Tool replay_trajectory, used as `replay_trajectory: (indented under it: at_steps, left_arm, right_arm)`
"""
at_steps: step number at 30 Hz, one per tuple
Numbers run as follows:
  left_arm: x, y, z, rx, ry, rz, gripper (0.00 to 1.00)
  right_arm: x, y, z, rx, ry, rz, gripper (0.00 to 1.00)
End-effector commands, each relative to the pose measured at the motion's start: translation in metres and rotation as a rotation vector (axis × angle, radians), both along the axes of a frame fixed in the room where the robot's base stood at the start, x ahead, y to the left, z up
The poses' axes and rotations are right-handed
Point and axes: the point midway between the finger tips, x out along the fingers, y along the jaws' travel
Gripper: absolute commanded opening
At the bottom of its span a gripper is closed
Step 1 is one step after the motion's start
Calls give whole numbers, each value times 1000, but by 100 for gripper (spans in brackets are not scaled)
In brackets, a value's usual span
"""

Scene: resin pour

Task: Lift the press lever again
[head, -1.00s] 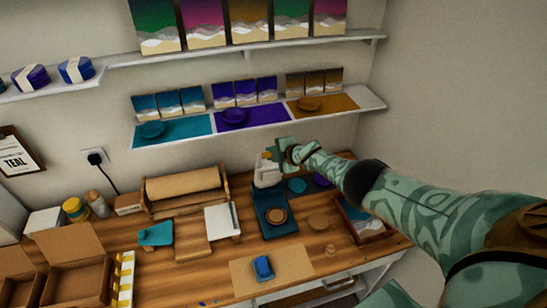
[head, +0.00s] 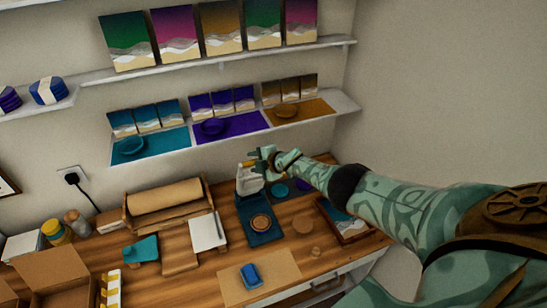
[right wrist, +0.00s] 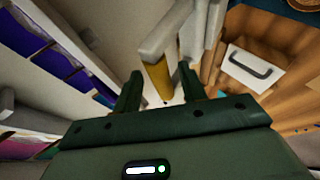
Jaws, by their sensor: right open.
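The press is a pale body (head: 249,181) at the back of the bench, behind a dark blue base (head: 279,234) that carries a round tan-rimmed piece. Its lever shows in the right wrist view as a pale grey bar with a yellow grip (right wrist: 158,78). My right gripper (head: 258,160) is at the top of the press. In the right wrist view its two open fingers (right wrist: 158,86) stand on either side of the yellow grip; I cannot tell whether they touch it. My left gripper is out of view.
A blue block (head: 250,276) lies on a brown sheet (head: 284,265) at the front. A white pad (head: 206,232) and a cardboard roll holder (head: 165,200) stand left of the press. A framed tray (head: 350,232) lies to the right. A shelf (head: 340,103) hangs above the bench.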

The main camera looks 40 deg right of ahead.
Motion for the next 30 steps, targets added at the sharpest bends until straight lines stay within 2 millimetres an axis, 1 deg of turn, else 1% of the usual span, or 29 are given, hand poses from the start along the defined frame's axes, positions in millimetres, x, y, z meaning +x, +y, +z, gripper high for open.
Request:
replay_trajectory:
  at_steps: [1, 6, 9, 11, 14, 16, 18, 22, 25, 30]
  left_arm:
    - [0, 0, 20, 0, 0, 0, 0]
    - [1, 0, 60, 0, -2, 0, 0]
    - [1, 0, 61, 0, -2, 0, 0]
    - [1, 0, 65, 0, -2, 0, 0]
    - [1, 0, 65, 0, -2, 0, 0]
    - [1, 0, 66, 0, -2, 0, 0]
    - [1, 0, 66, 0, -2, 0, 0]
    - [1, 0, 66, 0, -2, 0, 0]
    - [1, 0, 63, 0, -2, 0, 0]
    - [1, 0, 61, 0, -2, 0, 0]
  right_arm:
    - [-7, -2, 13, -1, 2, -1, 41]
    - [-33, -8, 32, -2, 2, 0, 41]
    - [-44, -15, 35, -11, -3, 2, 41]
    - [-54, -15, 39, -9, -1, 3, 41]
    - [-65, -20, 47, -16, -4, 4, 41]
    - [-78, -20, 51, -11, 0, 6, 41]
    - [-82, -22, 59, -15, -7, 8, 41]
    - [-99, -25, 66, -9, -1, 5, 41]
    - [-105, -26, 74, -5, -9, 7, 41]
    - [-117, -28, 78, -2, -5, 3, 41]
